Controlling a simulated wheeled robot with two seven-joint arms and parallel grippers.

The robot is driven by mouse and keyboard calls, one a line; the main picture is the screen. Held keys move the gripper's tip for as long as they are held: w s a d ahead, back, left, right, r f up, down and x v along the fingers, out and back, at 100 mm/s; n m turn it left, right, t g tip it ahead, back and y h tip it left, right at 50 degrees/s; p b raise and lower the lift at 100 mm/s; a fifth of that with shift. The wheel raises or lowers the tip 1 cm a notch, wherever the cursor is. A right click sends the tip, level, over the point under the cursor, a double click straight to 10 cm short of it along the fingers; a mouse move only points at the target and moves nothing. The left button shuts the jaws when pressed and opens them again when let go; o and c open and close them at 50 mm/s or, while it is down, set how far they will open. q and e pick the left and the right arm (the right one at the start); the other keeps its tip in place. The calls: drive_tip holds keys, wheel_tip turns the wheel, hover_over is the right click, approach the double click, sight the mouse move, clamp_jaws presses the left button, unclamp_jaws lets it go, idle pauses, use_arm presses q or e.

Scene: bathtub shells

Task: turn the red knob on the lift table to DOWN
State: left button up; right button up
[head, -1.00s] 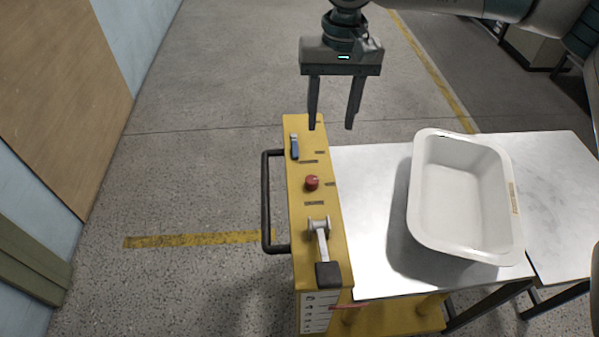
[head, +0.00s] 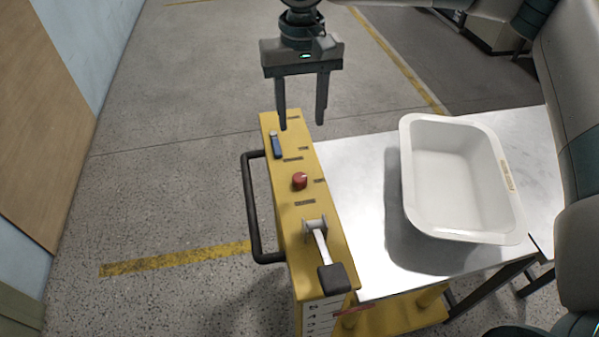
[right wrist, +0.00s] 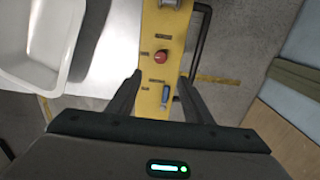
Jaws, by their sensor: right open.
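The red knob (head: 299,181) sits on the yellow control panel (head: 284,218) of the lift table. It also shows in the right wrist view (right wrist: 161,56), ahead of the fingers. Small dark labels surround the knob; I cannot read them. My right gripper (head: 302,124) is open and empty, with fingers pointing down over the far end of the panel, beyond the knob and apart from it. In the right wrist view its two fingers (right wrist: 158,80) straddle the panel. My left gripper is not in view.
A blue switch (head: 277,146) lies between the knob and the panel's far end. A grey lever with a dark grip (head: 330,276) is on the near side. A black handle (head: 250,210) runs along the left. A white tub (head: 412,190) stands on the metal tabletop (head: 345,165).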

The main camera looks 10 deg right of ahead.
sight(300, 177)
wheel_tip(300, 177, down, 16)
drive_tip(key=p, duration=0.6)
drive_tip(key=shift+w+a+f, duration=0.1)
drive_tip(key=shift+f, duration=0.05)
drive_tip(key=shift+f+p, duration=0.3)
drive_tip(key=shift+f, duration=0.35)
drive_tip(key=shift+c, duration=0.3)
drive_tip(key=c, duration=1)
